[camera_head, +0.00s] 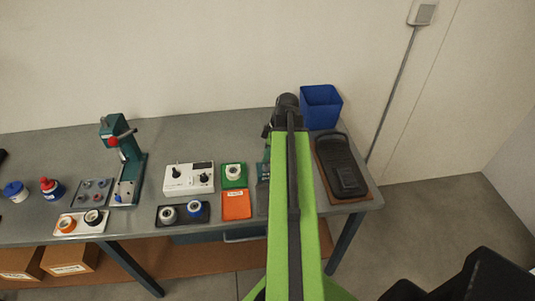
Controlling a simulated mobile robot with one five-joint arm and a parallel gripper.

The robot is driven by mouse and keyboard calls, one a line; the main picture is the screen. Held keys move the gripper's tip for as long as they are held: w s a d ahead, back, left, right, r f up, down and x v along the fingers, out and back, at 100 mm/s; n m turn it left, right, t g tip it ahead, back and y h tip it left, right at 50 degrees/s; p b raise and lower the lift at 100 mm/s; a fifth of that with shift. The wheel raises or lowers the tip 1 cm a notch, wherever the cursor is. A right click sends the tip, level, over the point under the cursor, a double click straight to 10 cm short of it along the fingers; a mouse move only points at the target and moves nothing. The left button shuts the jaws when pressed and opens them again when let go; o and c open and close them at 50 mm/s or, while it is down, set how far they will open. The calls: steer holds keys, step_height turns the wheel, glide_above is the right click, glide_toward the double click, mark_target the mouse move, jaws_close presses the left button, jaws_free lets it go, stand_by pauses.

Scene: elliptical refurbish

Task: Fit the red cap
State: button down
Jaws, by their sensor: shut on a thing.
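I cannot make out a loose red cap for certain. A red-topped piece (46,183) with a dark blue lower part stands at the left of the bench. A red knob (113,141) is on the teal press (130,165). My green arm reaches over the right part of the bench, with its dark far end near the blue bin. My gripper's fingers, and anything between them, are hidden from this view.
The grey bench (230,135) carries a white control box (189,179), green (234,182) and orange (237,205) pads, a dark tray (160,222) and a white tray (80,231). At right are a blue bin (321,105) and a black case (341,165). Teal equipment (263,172) is partly hidden.

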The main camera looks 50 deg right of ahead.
steer(key=c, duration=1.1)
jaws_free()
steer(key=p+v, duration=1.6)
steer(key=v, duration=0.1)
steer(key=shift+s+r+p, duration=0.1)
steer(key=shift+r+p, duration=0.1)
steer(key=shift+p, duration=0.2)
